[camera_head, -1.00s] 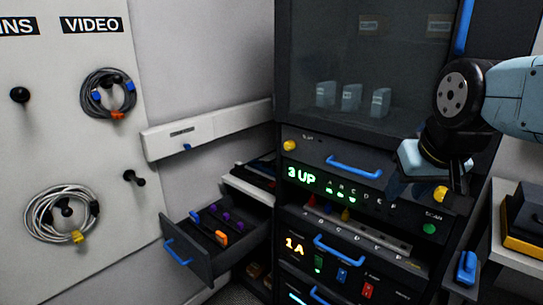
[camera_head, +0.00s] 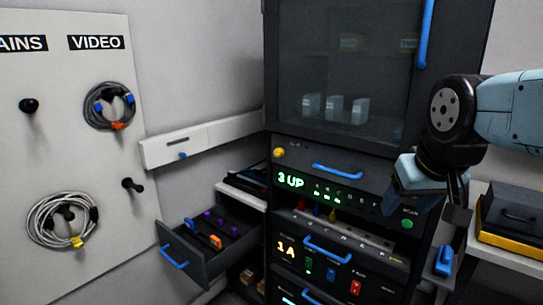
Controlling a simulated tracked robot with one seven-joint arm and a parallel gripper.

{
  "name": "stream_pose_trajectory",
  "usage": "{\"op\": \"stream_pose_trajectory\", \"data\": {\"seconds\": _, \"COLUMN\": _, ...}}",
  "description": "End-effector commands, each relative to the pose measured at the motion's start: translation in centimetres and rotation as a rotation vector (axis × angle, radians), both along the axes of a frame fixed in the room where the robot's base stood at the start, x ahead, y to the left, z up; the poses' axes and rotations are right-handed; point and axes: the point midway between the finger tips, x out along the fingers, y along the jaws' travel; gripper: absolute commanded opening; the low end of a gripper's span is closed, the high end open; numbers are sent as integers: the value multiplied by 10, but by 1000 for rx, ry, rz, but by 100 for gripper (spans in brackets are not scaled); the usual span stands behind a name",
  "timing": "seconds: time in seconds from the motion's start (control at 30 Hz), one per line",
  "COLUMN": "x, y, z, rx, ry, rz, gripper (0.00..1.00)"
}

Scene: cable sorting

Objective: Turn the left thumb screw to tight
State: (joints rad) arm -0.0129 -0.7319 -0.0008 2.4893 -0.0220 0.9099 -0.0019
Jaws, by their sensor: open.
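The left thumb screw (camera_head: 279,152) is a small yellow knob at the left end of the dark panel under the glass door. A blue handle is to its right on the same panel. Its turn position is too small to read. My gripper (camera_head: 425,195) is at the right side of the rack, in front of the panel's right end, well apart from the left screw. It is open, and I see nothing held in it. The panel's right end is hidden behind it.
The glass-doored rack (camera_head: 335,75) has blue handles and lit displays. An open drawer (camera_head: 190,258) with coloured connectors juts out at lower left. Coiled cables (camera_head: 62,222) hang on the white board. A black and yellow case (camera_head: 508,220) stands at right.

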Motion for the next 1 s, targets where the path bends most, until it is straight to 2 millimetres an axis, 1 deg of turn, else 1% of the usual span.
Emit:
{"op": "stream_pose_trajectory", "data": {"seconds": 0.03, "x": 5, "y": 0, "z": -1, "rx": -22, "ry": 21, "rz": 19, "gripper": 58}}
{"op": "stream_pose_trajectory", "data": {"seconds": 0.1, "x": 13, "y": -13, "z": -2, "rx": -64, "ry": 57, "rz": 49, "gripper": 58}}
{"op": "stream_pose_trajectory", "data": {"seconds": 0.17, "x": 23, "y": -15, "z": -2, "rx": -114, "ry": 94, "rz": 87, "gripper": 58}}
{"op": "stream_pose_trajectory", "data": {"seconds": 0.37, "x": 63, "y": -15, "z": -5, "rx": -316, "ry": 226, "rz": 234, "gripper": 58}}
{"op": "stream_pose_trajectory", "data": {"seconds": 0.53, "x": 102, "y": -10, "z": -7, "rx": -500, "ry": 320, "rz": 354, "gripper": 58}}
{"op": "stream_pose_trajectory", "data": {"seconds": 0.67, "x": 135, "y": 0, "z": -9, "rx": -648, "ry": 379, "rz": 443, "gripper": 58}}
{"op": "stream_pose_trajectory", "data": {"seconds": 0.77, "x": 161, "y": 12, "z": -11, "rx": -766, "ry": 420, "rz": 511, "gripper": 58}}
{"op": "stream_pose_trajectory", "data": {"seconds": 0.87, "x": 187, "y": 27, "z": -14, "rx": -889, "ry": 452, "rz": 574, "gripper": 58}}
{"op": "stream_pose_trajectory", "data": {"seconds": 1.0, "x": 224, "y": 55, "z": -19, "rx": -1064, "ry": 484, "rz": 657, "gripper": 58}}
